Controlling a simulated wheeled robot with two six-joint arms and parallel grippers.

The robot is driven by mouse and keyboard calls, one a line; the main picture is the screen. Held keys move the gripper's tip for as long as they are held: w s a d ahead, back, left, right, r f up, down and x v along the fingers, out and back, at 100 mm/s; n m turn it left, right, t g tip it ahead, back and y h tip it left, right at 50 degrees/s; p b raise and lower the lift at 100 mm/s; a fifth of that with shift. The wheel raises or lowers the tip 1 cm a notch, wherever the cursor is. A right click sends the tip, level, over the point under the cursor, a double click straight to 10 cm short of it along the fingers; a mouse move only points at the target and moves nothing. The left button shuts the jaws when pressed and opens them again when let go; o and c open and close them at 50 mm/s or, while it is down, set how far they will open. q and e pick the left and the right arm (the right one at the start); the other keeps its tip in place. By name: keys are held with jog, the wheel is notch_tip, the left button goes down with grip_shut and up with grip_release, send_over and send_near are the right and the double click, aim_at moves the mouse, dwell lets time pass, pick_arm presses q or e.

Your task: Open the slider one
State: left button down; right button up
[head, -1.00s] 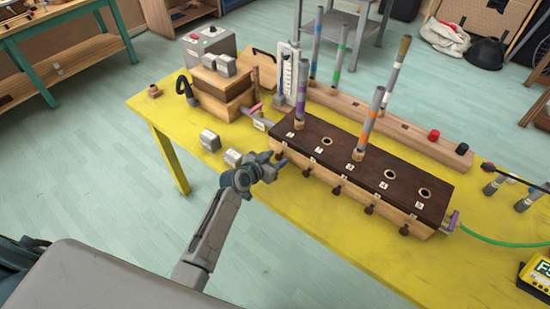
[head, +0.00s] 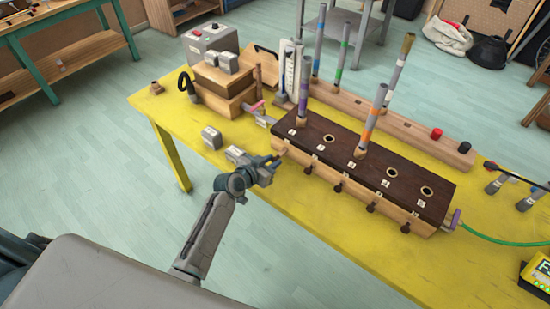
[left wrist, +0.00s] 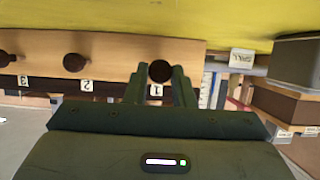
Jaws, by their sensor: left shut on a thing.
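The long wooden box (head: 318,147) has a dark top with holes and a row of dark knobs along its light front. Slider one is at the left end; its round dark knob (left wrist: 160,71) shows in the left wrist view above the label 1, between my fingers. My left gripper (head: 274,163) is shut on this knob, just off the box's front left corner. A short light wooden piece (head: 282,151) sticks out between box and gripper. The other knobs (head: 337,187) sit close to the box front. My right gripper is not in view.
Striped tubes (head: 303,95) stand upright in the box. A long wooden rail (head: 400,130) with more tubes lies behind. The table in front of the box is clear.

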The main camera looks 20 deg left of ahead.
pick_arm(q)
jog(key=c, duration=1.3)
grip_release()
jog(key=shift+o, duration=0.2)
jog(key=b+v, duration=0.1)
jog(key=v, duration=0.9)
jog(key=shift+s+r+b, duration=0.2)
jog(key=shift+s+b, duration=0.1)
jog(key=shift+b, duration=0.1)
jog(key=shift+a, duration=0.15)
